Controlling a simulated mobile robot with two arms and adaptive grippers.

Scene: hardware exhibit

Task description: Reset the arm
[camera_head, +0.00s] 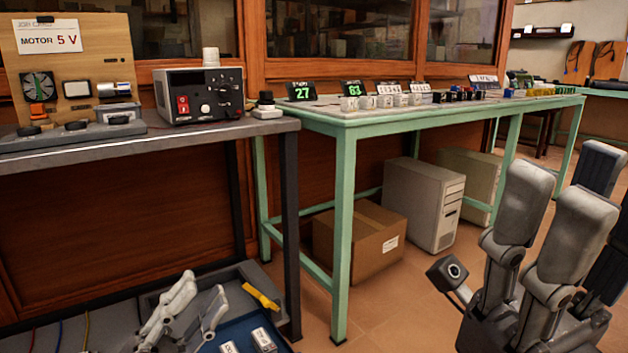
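The arm links behind the left gripper are mostly hidden or outside the picture.
A grey bench (200,137) bears a motor board (110,60) and a power supply (200,96). A green table (420,117) bears small displays and parts. Below are a cardboard box (350,245) and computer case (422,205). A pale jointed device (170,312) is at lower left.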

